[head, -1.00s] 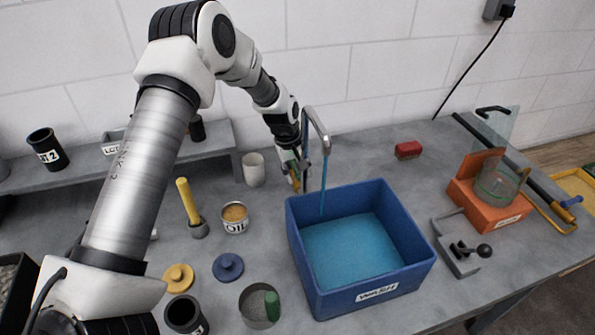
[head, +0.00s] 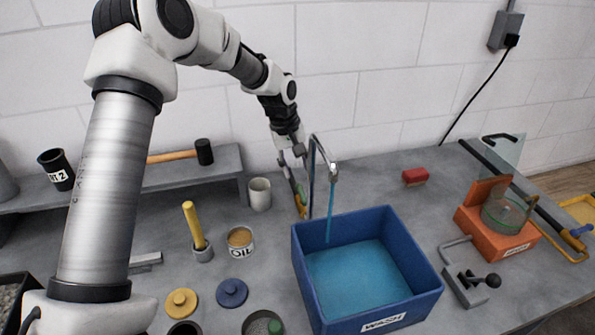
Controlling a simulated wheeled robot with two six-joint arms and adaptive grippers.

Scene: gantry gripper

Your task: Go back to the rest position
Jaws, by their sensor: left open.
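My left arm comes in from the left and reaches over the workbench. My left gripper (head: 292,157) is small and dark, pointing down behind the blue wash basin, just left of the tap (head: 324,155). It is open, with nothing visible between its fingers. A thin green and yellow item (head: 298,195) stands below it, beside the tap; whether they touch is hard to tell. My right gripper is not in view.
The blue wash basin (head: 433,284) holds water, with a stream running from the tap. A white cup (head: 260,194), an oil tin (head: 240,243) and a yellow-handled tool (head: 191,225) stand left. A hammer (head: 204,152) lies on the shelf. An orange fixture (head: 492,238) is right.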

